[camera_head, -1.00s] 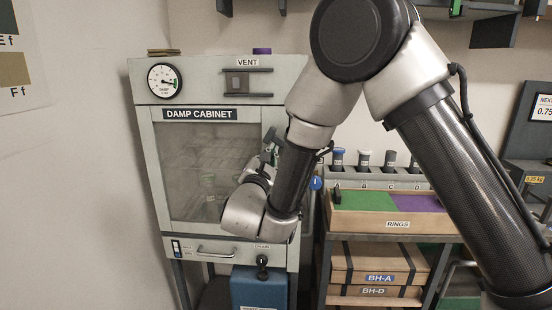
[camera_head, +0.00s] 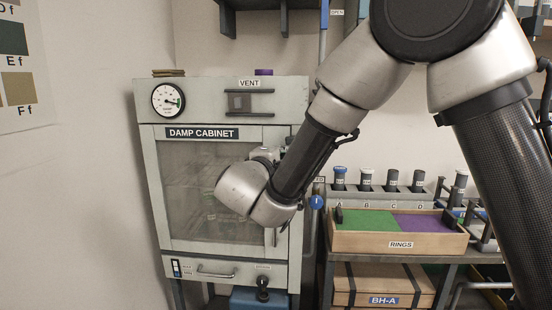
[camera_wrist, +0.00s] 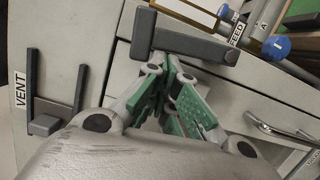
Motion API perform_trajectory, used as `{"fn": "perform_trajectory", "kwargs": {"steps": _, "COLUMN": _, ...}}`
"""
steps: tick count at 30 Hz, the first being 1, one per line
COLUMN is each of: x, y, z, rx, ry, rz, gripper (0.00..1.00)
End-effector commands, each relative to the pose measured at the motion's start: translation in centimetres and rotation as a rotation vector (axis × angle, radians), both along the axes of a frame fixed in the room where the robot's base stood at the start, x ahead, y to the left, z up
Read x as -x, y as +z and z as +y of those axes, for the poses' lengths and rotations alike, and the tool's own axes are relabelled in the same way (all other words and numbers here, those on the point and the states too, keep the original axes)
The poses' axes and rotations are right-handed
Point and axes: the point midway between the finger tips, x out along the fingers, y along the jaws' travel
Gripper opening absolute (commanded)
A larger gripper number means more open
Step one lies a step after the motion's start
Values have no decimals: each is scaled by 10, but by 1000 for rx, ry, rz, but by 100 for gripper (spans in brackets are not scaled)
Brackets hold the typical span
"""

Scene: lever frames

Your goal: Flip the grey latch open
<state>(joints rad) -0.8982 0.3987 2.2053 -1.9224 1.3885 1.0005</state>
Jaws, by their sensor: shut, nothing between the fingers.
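The grey latch (camera_wrist: 195,44) is a dark grey bar with a block at one end, on the cabinet front near the door's edge in the wrist view. In the head view my arm hides it. My gripper (camera_wrist: 168,64) has green-padded fingers, shut and empty, with the tips close beside the bar. I cannot tell whether they touch it. In the head view the gripper is mostly hidden behind my wrist, at the upper right of the damp cabinet door (camera_head: 195,205). The cabinet door is closed.
The vent slide (camera_head: 240,103) sits above the door, and a pale door handle (camera_head: 275,237) below my wrist. The rings tray (camera_head: 365,243) and several capped tubes stand on the shelf at right.

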Motion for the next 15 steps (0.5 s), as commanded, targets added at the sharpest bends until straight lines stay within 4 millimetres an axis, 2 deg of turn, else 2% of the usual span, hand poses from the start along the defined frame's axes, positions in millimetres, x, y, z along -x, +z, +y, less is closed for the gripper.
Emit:
{"fn": "perform_trajectory", "kwargs": {"steps": 6, "x": 0, "y": 6, "z": -9, "rx": -122, "ry": 0, "rz": -4, "gripper": 0}}
{"fn": "perform_trajectory", "kwargs": {"steps": 15, "x": 0, "y": 9, "z": -15, "rx": -116, "ry": 0, "rz": -3, "gripper": 0}}
